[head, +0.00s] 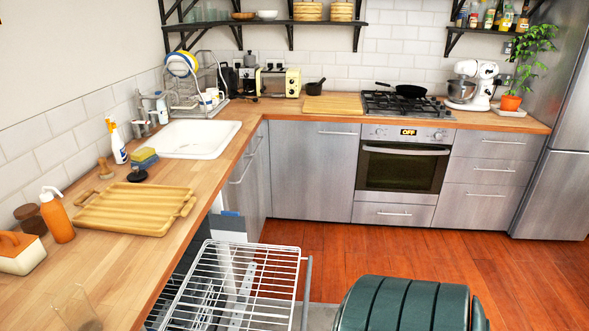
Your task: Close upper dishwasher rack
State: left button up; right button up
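The upper dishwasher rack (238,283) is a white wire rack, pulled out to the right from under the left counter at the bottom of the head view. Its wires look empty. Below it, other wire parts show through, probably the lower rack (185,312). A grey upright bar (307,287) stands at the rack's right end, perhaps the edge or handle of the open door. The dishwasher's inside is mostly hidden by the counter. Neither of my grippers shows in this view.
The wooden counter (140,255) runs along the left, with a wooden tray (125,212), an orange bottle (57,218) and a glass (77,310) near its edge. A dark green ribbed shape fills the bottom centre-right. The red wood floor (400,245) beyond is clear.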

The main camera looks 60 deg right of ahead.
aim_at(218, 237)
jog(key=z, duration=0.45)
jog(key=k+l+z, duration=0.1)
jog(key=z, duration=0.8)
jog(key=l+z, duration=0.15)
jog(key=z, duration=0.3)
jog(key=k, duration=0.05)
